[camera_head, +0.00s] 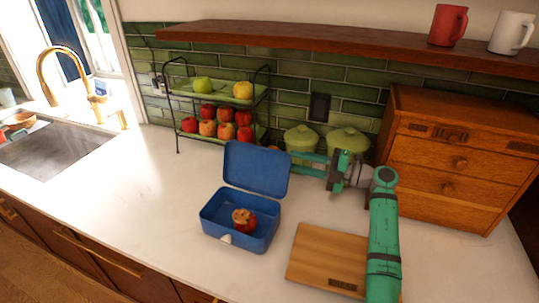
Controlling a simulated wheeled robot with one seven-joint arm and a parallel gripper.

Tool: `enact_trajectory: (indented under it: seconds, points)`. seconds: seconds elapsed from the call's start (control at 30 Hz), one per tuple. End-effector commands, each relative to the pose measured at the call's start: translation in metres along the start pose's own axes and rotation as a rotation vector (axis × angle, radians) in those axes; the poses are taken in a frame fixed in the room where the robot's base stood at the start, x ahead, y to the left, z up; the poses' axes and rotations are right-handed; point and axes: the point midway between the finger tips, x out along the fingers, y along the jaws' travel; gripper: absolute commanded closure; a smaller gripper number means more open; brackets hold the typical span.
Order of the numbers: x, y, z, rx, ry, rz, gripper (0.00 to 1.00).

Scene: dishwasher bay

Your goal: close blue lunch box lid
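The blue lunch box (259,233) stands on the counter with its lid (256,170) raised at the back, leaning slightly backward. A partly eaten red apple (243,220) lies inside. A pale latch (226,239) is on the front. My gripper (294,163) is at the right edge of the lid, pointing left. Its two teal fingers are spread apart, with nothing seen between them. The tips meet the lid's edge in the picture; whether they touch it or reach behind it, I cannot tell.
A wooden cutting board (326,259) lies right of the box. Green lidded pots (301,139) and a wooden drawer chest (450,160) stand behind and right. A two-tier fruit rack (217,103) stands behind left. The counter (135,195) left of the box is clear.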

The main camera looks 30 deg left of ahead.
Motion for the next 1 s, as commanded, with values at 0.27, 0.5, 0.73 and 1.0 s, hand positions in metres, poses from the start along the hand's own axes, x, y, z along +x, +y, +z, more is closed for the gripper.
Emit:
enact_trajectory:
  seconds: [0.27,0.5,0.73,1.0]
  points:
    - [0.049,0.001,-0.001,-0.002,0.005,0.001,0.72]
    - [0.087,0.001,-0.001,-0.003,0.005,0.001,0.72]
    - [0.104,0.001,-0.001,-0.002,0.005,0.001,0.72]
    - [0.105,0.001,-0.001,-0.002,0.003,0.001,0.72]
